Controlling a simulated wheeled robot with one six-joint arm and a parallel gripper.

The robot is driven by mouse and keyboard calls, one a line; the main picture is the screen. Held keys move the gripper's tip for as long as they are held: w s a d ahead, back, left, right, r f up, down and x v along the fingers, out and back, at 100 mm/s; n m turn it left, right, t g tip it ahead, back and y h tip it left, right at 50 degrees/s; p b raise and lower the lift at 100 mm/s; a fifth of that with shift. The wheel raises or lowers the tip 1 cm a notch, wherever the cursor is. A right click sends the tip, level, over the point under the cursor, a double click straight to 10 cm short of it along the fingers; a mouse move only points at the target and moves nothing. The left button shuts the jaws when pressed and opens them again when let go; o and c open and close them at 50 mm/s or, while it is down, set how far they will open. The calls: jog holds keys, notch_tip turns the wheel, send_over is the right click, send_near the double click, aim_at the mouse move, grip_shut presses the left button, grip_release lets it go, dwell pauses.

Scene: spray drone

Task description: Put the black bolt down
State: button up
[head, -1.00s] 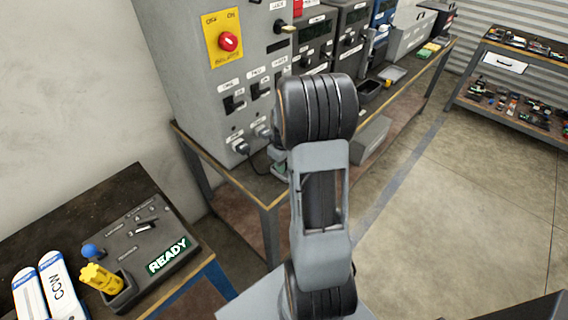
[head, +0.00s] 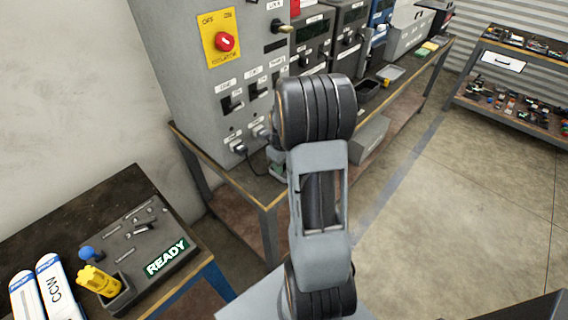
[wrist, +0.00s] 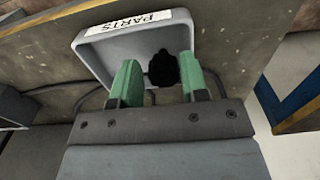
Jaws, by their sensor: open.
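The black bolt (wrist: 163,68) shows in the wrist view as a dark knob-like shape over the floor of a grey tray (wrist: 108,62) labelled PARTS. My gripper (wrist: 157,74) has two green fingers, which stand open on either side of the bolt. The bolt appears nearer the right finger, with a gap to the left one. I cannot tell whether it touches the right finger. The lower part of the bolt is hard to make out.
In the head view a grey cabinet with a red isolator knob (head: 224,42) stands on the workbench (head: 240,188) behind my arm. A side table at lower left holds a READY panel (head: 167,257) and a yellow tool (head: 98,281). Open floor lies to the right.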

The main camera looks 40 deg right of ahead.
jog(key=shift+w+a+r, duration=0.1)
jog(key=shift+a+r, duration=0.15)
jog(key=shift+r, duration=0.15)
notch_tip(320, 180, up, 11)
jog(key=s+a+r+m+t, duration=0.1)
jog(key=s+a, duration=0.5)
jog(key=a, duration=0.3)
jog(key=s+a+r+m+t, duration=0.1)
jog(key=s+a+t, duration=0.1)
jog(key=s+a, duration=0.4)
jog(key=a, duration=0.4)
jog(key=shift+s+r+p, duration=0.2)
jog(key=shift+r+p, duration=0.15)
jog(key=shift+r, duration=0.05)
jog(key=shift+a, duration=0.1)
